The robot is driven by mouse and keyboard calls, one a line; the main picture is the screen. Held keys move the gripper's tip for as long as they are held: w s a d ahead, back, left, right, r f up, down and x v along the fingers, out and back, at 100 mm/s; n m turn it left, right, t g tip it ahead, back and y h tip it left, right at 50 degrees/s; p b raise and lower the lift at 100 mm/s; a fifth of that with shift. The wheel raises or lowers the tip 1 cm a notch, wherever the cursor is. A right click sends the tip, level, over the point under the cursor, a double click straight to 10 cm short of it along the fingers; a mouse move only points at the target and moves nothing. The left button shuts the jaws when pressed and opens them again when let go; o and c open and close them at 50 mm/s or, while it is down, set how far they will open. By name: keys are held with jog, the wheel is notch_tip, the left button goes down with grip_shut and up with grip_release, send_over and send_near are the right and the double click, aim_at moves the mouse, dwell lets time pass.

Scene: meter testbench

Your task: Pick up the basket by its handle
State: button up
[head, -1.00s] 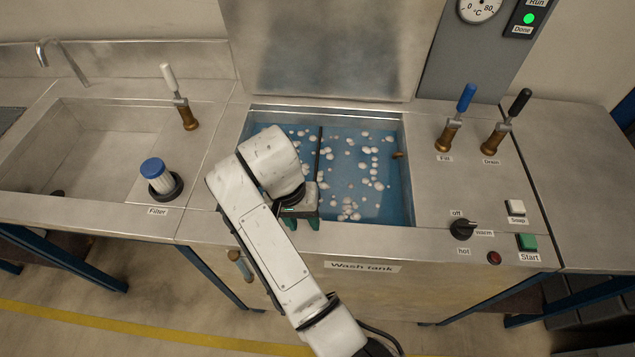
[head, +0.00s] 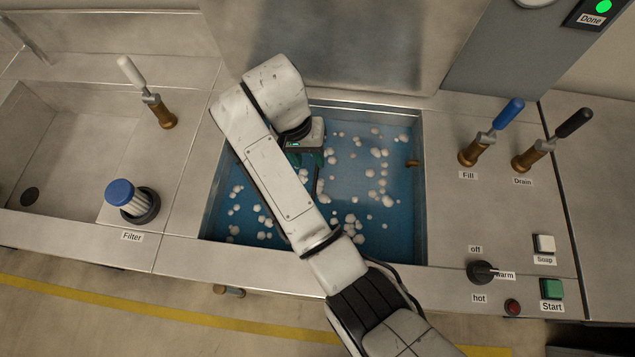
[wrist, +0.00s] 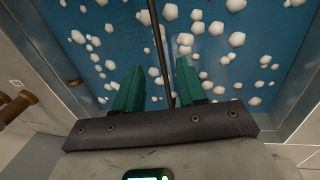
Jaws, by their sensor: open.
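The basket's handle, a thin dark bar (wrist: 157,38), runs between the two green fingers of my gripper (wrist: 160,68) in the wrist view. The fingers are open, one on each side of the bar, with gaps to both. In the head view my gripper (head: 308,160) is over the back part of the wash tank, and a short piece of the handle (head: 319,189) shows just below it. My arm hides the rest of the handle there. The basket's body is not distinguishable under the blue water and white foam.
The wash tank (head: 424,215) has a metal rim around it and a raised lid (head: 320,45) close behind my gripper. Fill (head: 490,135) and Drain (head: 550,142) levers stand to the right. The filter (head: 130,198) stands to the left.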

aim_at(316, 173)
jog(key=f+b, duration=0.2)
jog(key=f, duration=0.1)
jog(key=shift+d, duration=0.3)
jog(key=shift+w+d+f+p, duration=0.15)
jog(key=shift+d+f, duration=0.1)
jog(key=shift+f, duration=1)
jog(key=shift+d+f+p, duration=0.2)
jog(key=shift+d+f, duration=0.05)
jog(key=shift+f, duration=0.95)
jog(key=shift+w+d+f+p, duration=0.15)
jog(key=shift+d+f, duration=0.1)
jog(key=shift+f, duration=1)
jog(key=shift+s, duration=0.1)
grip_shut()
